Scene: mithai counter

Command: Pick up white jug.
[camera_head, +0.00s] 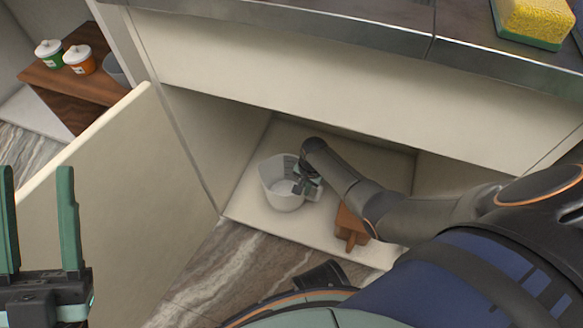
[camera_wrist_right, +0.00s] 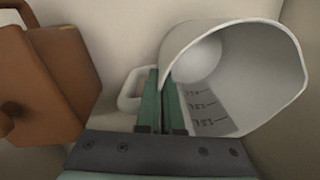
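The white jug (camera_head: 276,192) stands inside the low open cabinet, and it shows large in the right wrist view (camera_wrist_right: 240,85) with dark measuring marks inside. Its handle (camera_wrist_right: 130,92) points left there. My right gripper (camera_head: 306,178) is at the jug's right rim. In the right wrist view its green fingers (camera_wrist_right: 162,100) are close together at the jug's wall beside the handle, with the wall pinched between them. The fingertips' contact is partly hidden. My left gripper (camera_head: 40,220) is open and empty at the left edge, away from the jug.
A brown wooden object (camera_head: 351,226) with a knob is right of the jug, near my right forearm. An open cabinet door (camera_head: 105,190) stands at the left. The counter edge (camera_head: 300,22) overhangs above. A yellow sponge (camera_head: 538,20) lies on top. Two lidded jars sit on a wooden shelf (camera_head: 85,85).

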